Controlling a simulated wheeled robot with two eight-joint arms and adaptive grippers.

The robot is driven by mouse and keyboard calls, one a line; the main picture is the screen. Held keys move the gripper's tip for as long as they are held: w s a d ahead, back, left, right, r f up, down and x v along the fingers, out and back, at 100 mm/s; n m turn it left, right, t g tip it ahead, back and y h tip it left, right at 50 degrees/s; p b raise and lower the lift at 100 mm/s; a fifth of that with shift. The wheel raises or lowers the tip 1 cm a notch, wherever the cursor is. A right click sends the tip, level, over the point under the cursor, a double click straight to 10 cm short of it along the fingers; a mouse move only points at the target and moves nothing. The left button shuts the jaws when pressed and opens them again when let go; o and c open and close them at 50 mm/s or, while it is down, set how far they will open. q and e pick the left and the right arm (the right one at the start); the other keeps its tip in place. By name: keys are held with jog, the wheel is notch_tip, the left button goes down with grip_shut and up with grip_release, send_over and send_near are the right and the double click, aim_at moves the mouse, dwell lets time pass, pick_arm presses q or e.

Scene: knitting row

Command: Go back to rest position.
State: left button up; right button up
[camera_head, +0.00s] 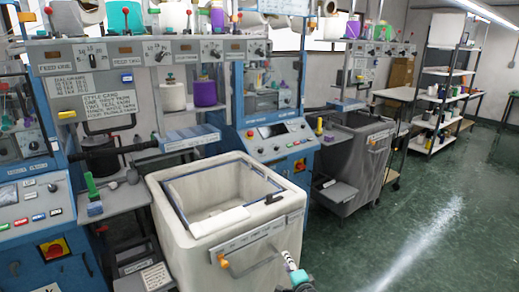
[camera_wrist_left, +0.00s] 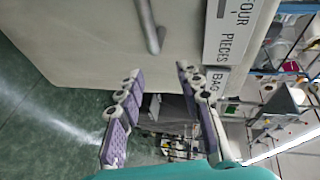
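My left gripper (camera_head: 290,262) shows only in part at the bottom centre of the head view, in front of the large white bin (camera_head: 168,213). In the left wrist view the left gripper (camera_wrist_left: 160,74) has its two purple-padded fingers well apart with nothing between them. The bin's pale front wall (camera_wrist_left: 90,40) fills the upper part of that view. Its metal handle (camera_wrist_left: 148,24) and a label reading "FOUR PIECES BAG" (camera_wrist_left: 232,35) are close to the fingertips; I cannot tell any contact. My right gripper is not in view.
Blue knitting machines (camera_head: 282,140) and control panels stand behind the bin. A second, grey bin (camera_head: 352,165) stands to its right. Shelving (camera_head: 437,100) with several small items is at the back right. The green floor (camera_head: 440,210) on the right is clear.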

pick_arm(q)
jog(key=s+a+r+n+g, duration=0.3)
jog(key=s+a+r, duration=0.3)
jog(key=a, duration=0.4)
jog(key=s+a+r+n+g, duration=0.2)
jog(key=s+a+r+n, duration=0.15)
jog(key=a+r, duration=0.55)
jog(key=s+a+n+g+h, duration=0.1)
jog(key=s+a+n, duration=0.2)
jog(key=s, duration=1)
jog(key=s+a+f+n+g+h, duration=0.1)
jog(key=s+a+n, duration=0.3)
jog(key=s, duration=1)
jog(key=shift+s+a+f+g+h, duration=0.15)
jog(key=shift+a+f+g+h, duration=0.15)
jog(key=shift+a+h, duration=0.6)
